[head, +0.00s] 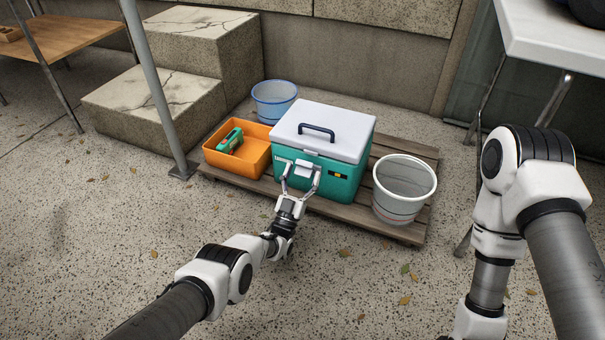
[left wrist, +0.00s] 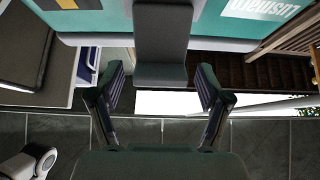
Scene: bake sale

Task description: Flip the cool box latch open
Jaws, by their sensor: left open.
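The cool box (head: 345,181) has a teal body and a white lid (head: 325,125) with a dark handle. The lid is shut. The latch (head: 304,168) is a pale tab at the middle of the front, by the lid's edge. In the left wrist view the latch (left wrist: 162,45) is a grey plate straight ahead, between the fingers' lines. My left gripper (head: 301,186) is open at the box front, its fingers to either side of the latch. In the left wrist view the gripper (left wrist: 159,90) has nothing between its fingertips; contact with the latch cannot be told.
The box stands on a wooden pallet (head: 357,213). An orange crate (head: 214,160) with a green device (head: 230,140) is on its left, a blue-rimmed bucket (head: 273,103) behind, a white bucket (head: 403,192) on its right. A metal post (head: 160,100) stands left.

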